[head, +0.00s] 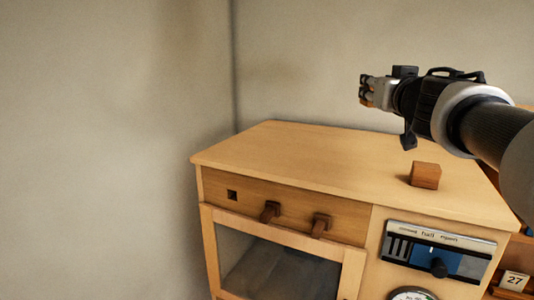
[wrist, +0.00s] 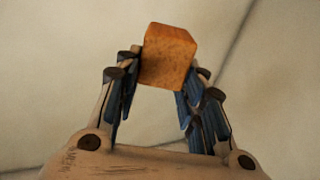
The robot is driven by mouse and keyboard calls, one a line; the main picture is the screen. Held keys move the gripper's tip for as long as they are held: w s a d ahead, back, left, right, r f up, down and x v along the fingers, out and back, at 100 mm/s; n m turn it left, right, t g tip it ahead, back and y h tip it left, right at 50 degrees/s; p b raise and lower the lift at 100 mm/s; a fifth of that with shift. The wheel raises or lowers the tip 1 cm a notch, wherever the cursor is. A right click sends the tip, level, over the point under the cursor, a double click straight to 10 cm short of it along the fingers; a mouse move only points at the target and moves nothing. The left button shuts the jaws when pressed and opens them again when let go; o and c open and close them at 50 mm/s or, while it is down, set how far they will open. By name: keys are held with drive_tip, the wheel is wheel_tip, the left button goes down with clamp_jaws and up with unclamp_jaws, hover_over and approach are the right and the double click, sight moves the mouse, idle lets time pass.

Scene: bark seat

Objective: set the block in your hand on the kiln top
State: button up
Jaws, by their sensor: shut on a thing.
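My gripper (head: 365,91) is raised above the kiln top (head: 300,155) and points left. In the wrist view my gripper (wrist: 163,75) is shut on an orange-brown wooden block (wrist: 168,55), held at the fingertips. In the head view only a small orange bit of this block shows at the fingers. The kiln top is a flat, pale wooden surface, well below the gripper and apart from the held block. Behind the block, the wrist view shows only plain wall.
Another reddish-brown block (head: 425,175) sits on the right part of the kiln top. The left and middle are bare. Walls stand behind and left.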

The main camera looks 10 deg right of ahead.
drive_tip(key=f+b, duration=0.1)
drive_tip(key=f, duration=0.3)
drive_tip(key=f+b, duration=0.1)
drive_tip(key=f, duration=0.3)
drive_tip(key=f+b, duration=0.1)
drive_tip(key=f, duration=0.3)
drive_tip(key=shift+w+f, duration=0.35)
wheel_tip(320, 180, down, 4)
drive_tip(key=shift+f+b, duration=0.25)
drive_tip(key=shift+b, duration=0.5)
drive_tip(key=shift+s, duration=0.1)
drive_tip(key=o, duration=1.2)
drive_tip(key=shift+c, duration=0.2)
drive_tip(key=shift+r, duration=0.1)
